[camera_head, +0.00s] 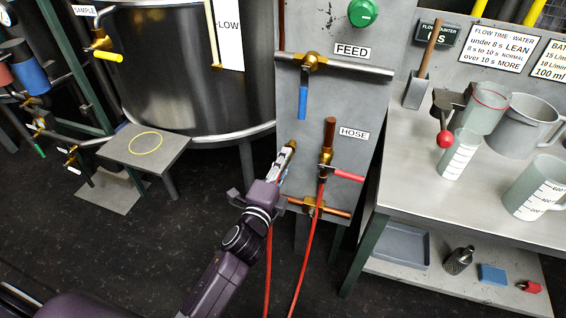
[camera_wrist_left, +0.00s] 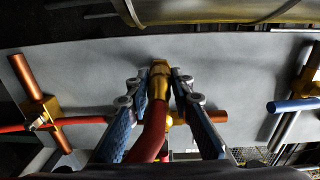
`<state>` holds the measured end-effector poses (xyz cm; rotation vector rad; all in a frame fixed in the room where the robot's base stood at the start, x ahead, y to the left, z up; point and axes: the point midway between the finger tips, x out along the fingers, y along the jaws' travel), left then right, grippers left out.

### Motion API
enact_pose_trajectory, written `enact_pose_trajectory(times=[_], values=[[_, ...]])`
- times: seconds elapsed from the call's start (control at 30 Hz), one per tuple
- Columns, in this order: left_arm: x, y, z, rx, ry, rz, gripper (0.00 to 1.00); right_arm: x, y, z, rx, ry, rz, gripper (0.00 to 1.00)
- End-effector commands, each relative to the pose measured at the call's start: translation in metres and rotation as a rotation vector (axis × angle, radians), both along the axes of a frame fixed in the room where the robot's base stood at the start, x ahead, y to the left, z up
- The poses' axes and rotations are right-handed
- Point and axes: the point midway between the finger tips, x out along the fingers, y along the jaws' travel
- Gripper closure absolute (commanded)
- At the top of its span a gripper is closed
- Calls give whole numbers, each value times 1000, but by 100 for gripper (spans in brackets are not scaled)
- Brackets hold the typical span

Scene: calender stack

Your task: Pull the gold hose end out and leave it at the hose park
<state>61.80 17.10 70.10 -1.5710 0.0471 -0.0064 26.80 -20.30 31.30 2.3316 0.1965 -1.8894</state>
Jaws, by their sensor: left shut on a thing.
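My left gripper (camera_head: 287,159) is shut on the gold hose end (camera_head: 291,147), in front of the grey panel. In the left wrist view the gold hose end (camera_wrist_left: 160,80) sits between the two fingers (camera_wrist_left: 160,95), its red hose (camera_wrist_left: 150,135) running back toward the wrist. The brass hose valve (camera_head: 326,157) with a red handle (camera_head: 348,174) is just to the right, under the HOSE label (camera_head: 353,133). I cannot tell which part is the hose park. My right gripper is not in view.
A brass tee on a copper pipe (camera_head: 312,206) lies low on the panel. The feed valve's blue handle (camera_head: 303,103) hangs above. A steel vat (camera_head: 185,80) and a small stand (camera_head: 148,158) are left; a bench (camera_head: 410,190) with jugs is right.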

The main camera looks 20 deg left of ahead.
Motion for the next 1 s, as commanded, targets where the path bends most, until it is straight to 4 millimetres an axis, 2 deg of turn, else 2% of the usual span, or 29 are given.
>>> enact_pose_trajectory(times=[0.37, 0.4, 0.57, 0.77, 0.87, 1.0], values=[[7, 0, 1, 0, -2, 0, 100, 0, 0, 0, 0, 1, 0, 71], [7, 0, 1, 0, -2, 0, 77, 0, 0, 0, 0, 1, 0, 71], [6, 0, 1, 0, -1, 0, 59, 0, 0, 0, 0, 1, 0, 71], [6, 0, 0, 0, -1, 0, 59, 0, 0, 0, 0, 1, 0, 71], [6, 0, 0, 0, 1, 0, 49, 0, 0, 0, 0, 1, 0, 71], [6, 0, 0, 0, 0, 0, 48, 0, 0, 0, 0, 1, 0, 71]])
